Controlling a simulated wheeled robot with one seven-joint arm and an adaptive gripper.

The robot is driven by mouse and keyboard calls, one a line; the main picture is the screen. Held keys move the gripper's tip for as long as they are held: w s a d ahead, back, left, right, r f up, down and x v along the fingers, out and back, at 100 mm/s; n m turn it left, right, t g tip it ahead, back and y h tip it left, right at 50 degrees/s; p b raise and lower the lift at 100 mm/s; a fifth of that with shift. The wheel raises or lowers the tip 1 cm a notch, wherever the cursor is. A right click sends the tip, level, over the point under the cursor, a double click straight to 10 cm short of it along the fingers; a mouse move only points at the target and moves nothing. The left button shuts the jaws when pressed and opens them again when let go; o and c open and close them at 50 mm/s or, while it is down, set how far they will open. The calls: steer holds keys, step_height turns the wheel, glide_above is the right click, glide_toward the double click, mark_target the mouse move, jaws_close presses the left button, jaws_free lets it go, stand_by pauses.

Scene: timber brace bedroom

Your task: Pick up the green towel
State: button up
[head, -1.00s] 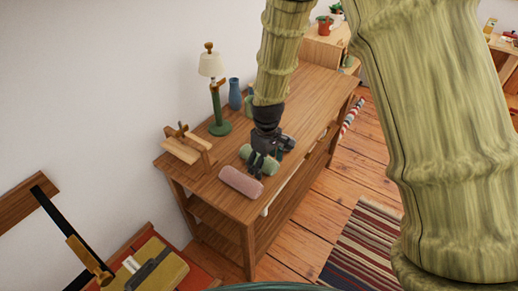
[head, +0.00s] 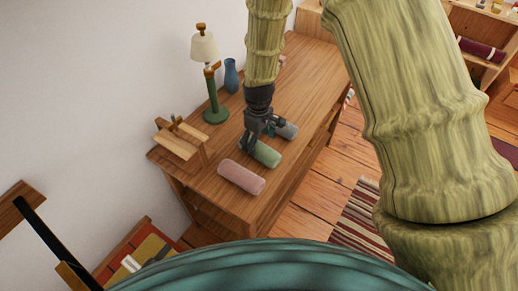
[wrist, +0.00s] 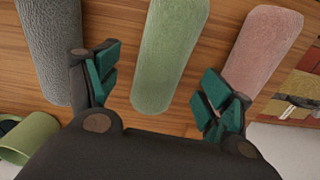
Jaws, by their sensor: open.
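The green towel (head: 262,153) is a rolled cylinder lying on the wooden table. It also shows in the wrist view (wrist: 168,55), upright in the picture between my spread fingers. My gripper (head: 261,138) is open and just over the green towel, partly hiding it in the head view. In the wrist view my gripper (wrist: 152,92) has one finger on each side of the towel's line, with gaps to it. I cannot tell the exact height of the fingers above the table.
A pink rolled towel (head: 241,177) lies on the near side and a grey one (head: 287,130) on the far side, both close to the fingers. A green lamp (head: 214,95), blue vase (head: 231,76) and wooden rack (head: 178,141) stand on the table (head: 309,62) by the wall.

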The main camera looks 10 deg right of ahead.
mark_target(259, 146)
steer(key=shift+s, duration=0.3)
steer(key=shift+s+f+p, duration=0.1)
steer(key=shift+f+p, duration=0.2)
steer(key=shift+p, duration=0.1)
steer(key=f, duration=0.2)
steer(key=f+p, duration=0.1)
steer(key=shift+w, duration=0.25)
steer(key=shift+s+f, duration=0.15)
steer(key=shift+f, duration=0.45)
steer(key=shift+c, duration=0.3)
steer(key=c, duration=1.1)
